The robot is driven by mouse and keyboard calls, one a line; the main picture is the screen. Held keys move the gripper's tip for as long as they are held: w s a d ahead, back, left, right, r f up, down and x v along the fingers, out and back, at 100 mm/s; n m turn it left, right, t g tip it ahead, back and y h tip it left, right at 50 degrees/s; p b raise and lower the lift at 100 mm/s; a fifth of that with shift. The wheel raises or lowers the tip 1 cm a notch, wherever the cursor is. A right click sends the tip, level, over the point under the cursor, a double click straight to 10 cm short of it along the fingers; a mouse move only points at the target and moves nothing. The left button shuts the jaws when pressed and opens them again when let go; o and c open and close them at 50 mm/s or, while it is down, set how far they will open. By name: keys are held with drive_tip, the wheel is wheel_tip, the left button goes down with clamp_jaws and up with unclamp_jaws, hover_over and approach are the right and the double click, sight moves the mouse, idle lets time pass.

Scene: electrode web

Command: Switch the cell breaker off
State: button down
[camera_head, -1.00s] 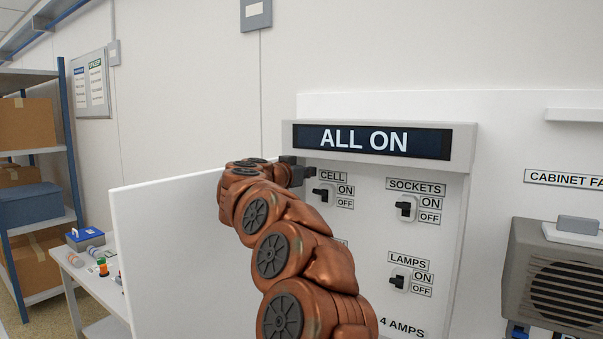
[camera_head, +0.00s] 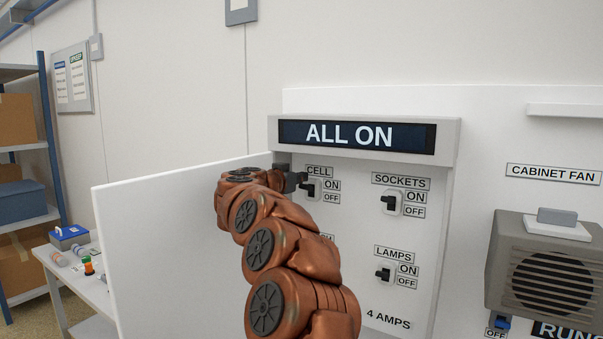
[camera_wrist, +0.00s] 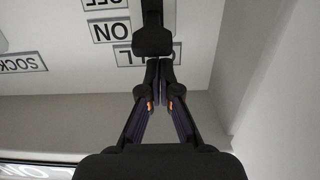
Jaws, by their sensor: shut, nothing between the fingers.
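The cell breaker (camera_head: 314,190) is a small white switch with a dark lever, under the CELL label and beside ON and OFF labels on the white panel. The display (camera_head: 350,134) above reads ALL ON. My gripper (camera_head: 303,179) is shut and empty, just up and left of the lever in the head view. In the wrist view the closed fingertips (camera_wrist: 159,66) lie right by the dark lever (camera_wrist: 152,40), with the ON label beside it. I cannot tell whether they touch. My arm hides the label and switch below CELL.
The sockets switch (camera_head: 391,202) and lamps switch (camera_head: 385,274) sit to the right on the same panel. A white open door (camera_head: 160,240) stands left of my arm. A cabinet fan (camera_head: 550,275) is at far right.

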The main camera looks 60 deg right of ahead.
drive_tip(key=shift+a+f, duration=0.15)
drive_tip(key=shift+f, duration=0.15)
drive_tip(key=shift+f, duration=0.1)
